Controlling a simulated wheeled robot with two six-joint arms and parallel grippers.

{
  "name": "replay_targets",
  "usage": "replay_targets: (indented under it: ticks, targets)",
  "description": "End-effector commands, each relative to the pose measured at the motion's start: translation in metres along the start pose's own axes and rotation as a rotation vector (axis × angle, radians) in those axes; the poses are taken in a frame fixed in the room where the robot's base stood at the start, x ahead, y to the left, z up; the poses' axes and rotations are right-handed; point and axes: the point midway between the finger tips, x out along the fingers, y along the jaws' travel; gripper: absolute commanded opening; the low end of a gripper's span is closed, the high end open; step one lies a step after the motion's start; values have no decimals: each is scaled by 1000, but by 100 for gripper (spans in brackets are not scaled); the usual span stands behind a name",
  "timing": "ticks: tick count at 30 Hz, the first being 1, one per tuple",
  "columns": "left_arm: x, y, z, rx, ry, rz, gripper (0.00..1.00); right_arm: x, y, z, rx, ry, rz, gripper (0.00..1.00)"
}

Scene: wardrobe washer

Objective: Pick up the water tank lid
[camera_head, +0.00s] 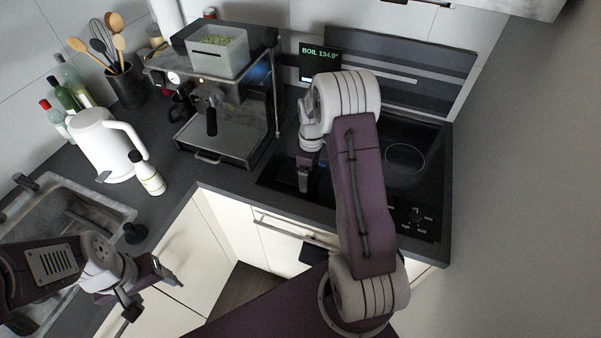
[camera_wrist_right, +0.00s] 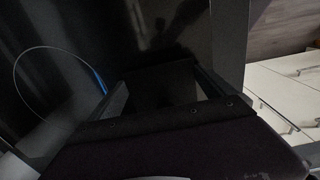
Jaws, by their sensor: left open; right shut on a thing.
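My right gripper (camera_head: 304,182) points down over the left part of the black cooktop. In the right wrist view its fingers (camera_wrist_right: 165,88) are shut on a dark thing (camera_wrist_right: 168,80). The picture is too dark to tell whether that is the water tank lid. The coffee machine (camera_head: 232,143) stands to the left of this gripper, apart from it, with a grey bin of green beans (camera_head: 219,56) on top. I cannot make out a lid on the machine. My left gripper (camera_head: 150,284) is open and empty in front of the counter, near the sink.
The cooktop (camera_head: 405,190) has free room right of my right arm. A white kettle (camera_head: 98,146), a small bottle (camera_head: 148,174) and a utensil holder (camera_head: 127,85) stand on the left counter. The sink (camera_head: 75,205) is at far left. A display (camera_head: 320,58) reads "BOIL 134.0°".

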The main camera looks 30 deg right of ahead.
Motion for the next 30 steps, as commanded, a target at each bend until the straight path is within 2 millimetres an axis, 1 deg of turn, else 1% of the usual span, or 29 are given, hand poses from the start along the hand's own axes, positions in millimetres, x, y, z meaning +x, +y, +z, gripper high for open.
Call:
replay_targets:
  ticks: [4,7,11,13,17,24,27,30]
  targets:
    - [0,0,0,0,0,0,68,-2,0,0,0,1,1,53]
    - [1,0,0,0,0,0,68,-10,1,0,0,2,2,53]
    - [3,0,0,0,0,0,68,-28,1,-1,0,2,4,53]
    - [5,0,0,0,0,0,68,-43,2,-1,0,3,5,53]
    - [10,0,1,0,0,0,68,-58,-9,29,5,1,3,53]
    - [17,0,2,0,0,0,68,-91,-28,80,5,2,4,53]
    - [18,0,2,0,0,0,68,-101,-34,96,3,1,2,53]
    - [18,0,2,0,0,0,68,-107,-38,105,2,1,1,53]
